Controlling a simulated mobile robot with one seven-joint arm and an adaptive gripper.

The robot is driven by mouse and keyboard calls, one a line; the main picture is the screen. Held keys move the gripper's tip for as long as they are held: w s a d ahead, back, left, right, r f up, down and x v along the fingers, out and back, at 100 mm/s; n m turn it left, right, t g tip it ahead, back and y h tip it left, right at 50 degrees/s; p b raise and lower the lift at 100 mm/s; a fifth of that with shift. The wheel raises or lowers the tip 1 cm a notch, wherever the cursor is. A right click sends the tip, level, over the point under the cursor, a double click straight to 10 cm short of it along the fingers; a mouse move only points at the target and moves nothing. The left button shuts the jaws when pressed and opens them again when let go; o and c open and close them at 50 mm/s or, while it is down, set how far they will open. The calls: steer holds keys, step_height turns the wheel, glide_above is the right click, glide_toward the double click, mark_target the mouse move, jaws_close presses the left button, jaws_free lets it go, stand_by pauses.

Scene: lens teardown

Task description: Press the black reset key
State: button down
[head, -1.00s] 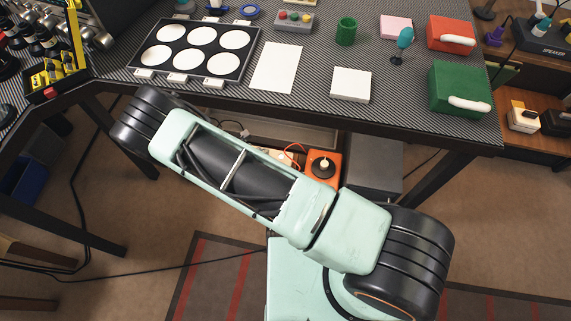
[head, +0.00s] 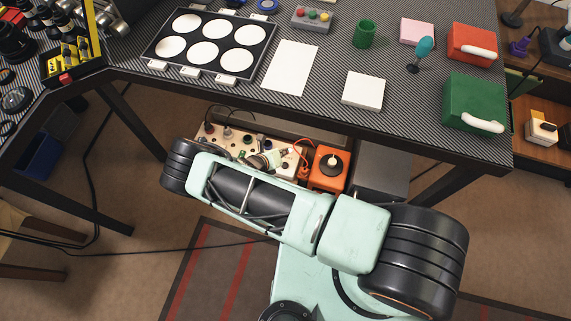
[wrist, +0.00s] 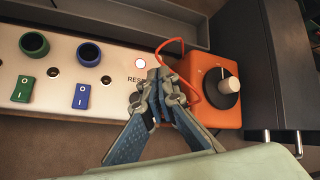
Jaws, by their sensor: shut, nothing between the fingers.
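My gripper (wrist: 158,76) is shut and empty in front of the panel, just right of the lamp, covering the rest of the label. I cannot make out the black reset key; the fingers may hide it. I cannot tell whether the fingertips touch the panel. In the head view the panel (head: 285,168) lies under the desk edge, partly behind my arm.
An orange box (wrist: 213,75) with a pale knob stands right of the panel, with an orange cable looping near my fingers. Left on the panel are green (wrist: 23,88) and blue (wrist: 82,96) rocker switches below round rings. A dark grey cabinet (wrist: 270,70) stands at the right.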

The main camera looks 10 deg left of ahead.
mark_target(284, 166)
steer(key=shift+f, duration=0.1)
step_height(284, 166, down, 9)
steer(key=b, duration=0.7)
steer(key=shift+r, duration=0.2)
steer(key=shift+f+b, duration=0.1)
steer(key=shift+b, duration=0.2)
stand_by(0.7)
steer(key=shift+f+b, duration=0.3)
steer(key=shift+b, duration=0.05)
steer(key=shift+f+b, duration=0.45)
steer(key=shift+f, duration=0.05)
stand_by(0.5)
steer(key=shift+r, duration=0.15)
steer(key=shift+r+p, duration=0.7)
steer(key=shift+r, duration=0.05)
steer(key=shift+r+p, duration=2.05)
steer(key=shift+r, duration=0.45)
